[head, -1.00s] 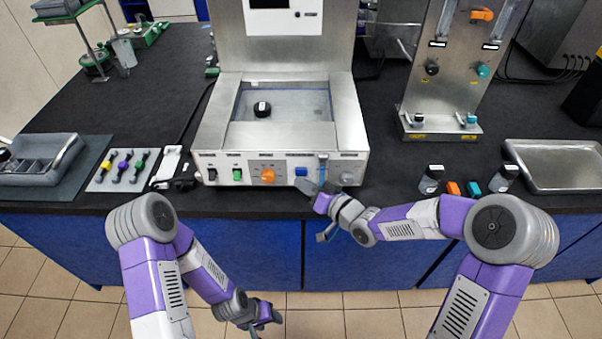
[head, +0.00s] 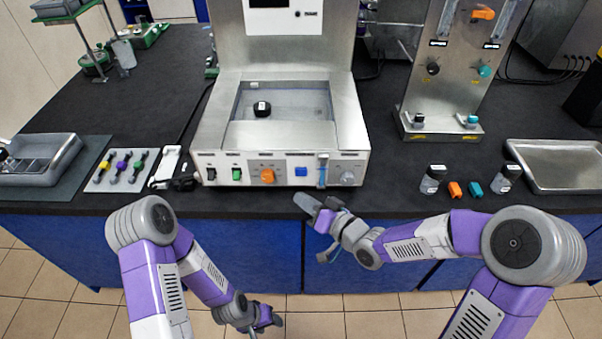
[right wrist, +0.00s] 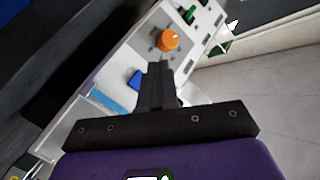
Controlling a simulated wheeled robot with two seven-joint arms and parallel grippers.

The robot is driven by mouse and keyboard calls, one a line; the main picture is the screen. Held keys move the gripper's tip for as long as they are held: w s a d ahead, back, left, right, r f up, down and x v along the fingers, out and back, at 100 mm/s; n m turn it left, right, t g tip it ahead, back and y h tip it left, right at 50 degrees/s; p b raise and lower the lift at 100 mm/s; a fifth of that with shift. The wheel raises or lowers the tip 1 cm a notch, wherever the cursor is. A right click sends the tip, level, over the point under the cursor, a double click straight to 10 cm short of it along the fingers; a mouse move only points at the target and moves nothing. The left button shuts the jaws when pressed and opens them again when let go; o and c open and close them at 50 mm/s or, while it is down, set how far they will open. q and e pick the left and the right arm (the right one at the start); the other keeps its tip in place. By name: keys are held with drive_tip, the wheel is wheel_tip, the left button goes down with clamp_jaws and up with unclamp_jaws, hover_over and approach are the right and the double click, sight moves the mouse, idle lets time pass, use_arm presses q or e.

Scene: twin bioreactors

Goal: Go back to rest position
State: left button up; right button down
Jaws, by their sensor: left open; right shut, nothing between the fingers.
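My right gripper (head: 308,206) is shut and empty at the bench's front edge, just in front of the steel bioreactor unit (head: 225,140) and apart from its front panel. In the right wrist view its closed fingers (right wrist: 157,85) point toward the panel, with the orange knob (right wrist: 168,40) beyond and the blue button (right wrist: 135,79) partly hidden beside them. My left gripper (head: 268,322) is low in front of the blue cabinets, over the tiled floor, clear of the bench. It is open, with nothing seen in it.
A tray of coloured clips (head: 100,184) and a grey bin (head: 60,165) are at the left. The bench front between is mostly clear.

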idle(0.7)
drive_tip(key=s+d+f+m+g+h, duration=0.1)
drive_tip(key=s+d+f+g+h, duration=0.1)
drive_tip(key=f, duration=0.7)
drive_tip(key=s+d+f+m+g+h, duration=0.2)
drive_tip(key=f+h, duration=0.1)
drive_tip(key=f, duration=0.6)
drive_tip(key=s+d+f+g+h, duration=0.1)
drive_tip(key=s+d+f+g, duration=0.1)
drive_tip(key=s+f, duration=0.5)
drive_tip(key=s+d+f+m+g+h, duration=0.1)
drive_tip(key=s+d+f+g, duration=0.1)
drive_tip(key=s+f+g, duration=0.3)
drive_tip(key=s+f, duration=0.2)
drive_tip(key=s, duration=0.2)
drive_tip(key=shift+s+d+f, duration=0.15)
drive_tip(key=shift+s+d, duration=0.2)
drive_tip(key=shift+s, duration=0.05)
